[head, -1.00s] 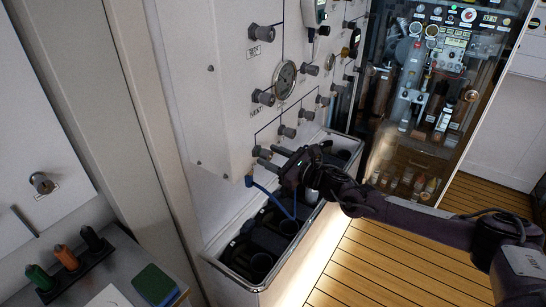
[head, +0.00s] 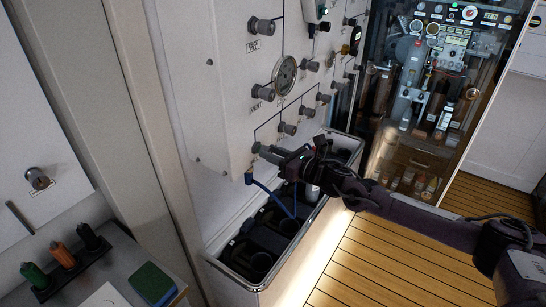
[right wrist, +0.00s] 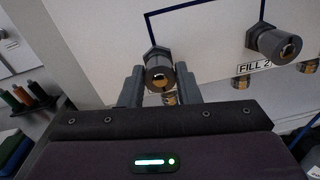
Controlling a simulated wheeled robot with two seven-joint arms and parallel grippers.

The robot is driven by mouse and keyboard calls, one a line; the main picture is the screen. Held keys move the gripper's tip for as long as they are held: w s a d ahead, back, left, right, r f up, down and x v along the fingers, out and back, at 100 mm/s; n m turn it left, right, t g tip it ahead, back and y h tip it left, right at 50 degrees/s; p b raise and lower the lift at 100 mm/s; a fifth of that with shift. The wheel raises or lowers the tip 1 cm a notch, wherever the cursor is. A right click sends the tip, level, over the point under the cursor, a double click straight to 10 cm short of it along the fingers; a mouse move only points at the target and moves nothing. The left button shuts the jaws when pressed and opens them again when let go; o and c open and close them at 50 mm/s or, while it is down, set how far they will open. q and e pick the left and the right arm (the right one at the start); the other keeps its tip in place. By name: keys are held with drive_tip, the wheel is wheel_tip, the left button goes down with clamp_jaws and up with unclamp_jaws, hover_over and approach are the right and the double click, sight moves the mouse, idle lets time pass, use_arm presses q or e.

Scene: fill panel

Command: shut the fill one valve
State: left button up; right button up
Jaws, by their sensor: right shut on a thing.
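The fill one valve is a dark grey knob (head: 257,147) low on the white panel (head: 228,120), at the left end of the bottom row. In the right wrist view the knob (right wrist: 157,70) has a brass-coloured centre and sits between the two fingers. My right gripper (head: 270,153) is shut on it; it also shows in the right wrist view (right wrist: 159,86). The knob's own label is hidden. The knob with the FILL 2 label (right wrist: 256,67) is just to the right. My left gripper is not in view.
Other knobs and a round gauge (head: 285,75) are above on the panel. A blue hose (head: 270,191) hangs below into an open trough (head: 232,270) of dark cylinders. A side bench holds coloured handles (head: 64,255) and a green book (head: 152,283).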

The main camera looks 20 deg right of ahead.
drive_tip(key=m+b, duration=0.3)
drive_tip(key=m, duration=0.5)
drive_tip(key=shift+w+d+f+m+g, duration=0.1)
drive_tip(key=shift+m+g, duration=0.3)
drive_tip(key=m+b, duration=0.1)
drive_tip(key=m, duration=0.3)
drive_tip(key=shift+y, duration=0.3)
drive_tip(key=m, duration=0.4)
drive_tip(key=shift+m, duration=0.3)
drive_tip(key=shift+f+m+y+p, duration=0.15)
drive_tip(key=shift+m+p, duration=1)
drive_tip(key=shift+m, duration=1.95)
drive_tip(key=shift+m+y+p, duration=0.25)
drive_tip(key=shift+m+p, duration=0.85)
drive_tip(key=shift+m, duration=2)
drive_tip(key=shift+f+m+y+p, duration=0.15)
drive_tip(key=shift+m+p, duration=1)
drive_tip(key=shift+m, duration=1.95)
drive_tip(key=o, duration=1)
drive_tip(key=shift+c, duration=0.2)
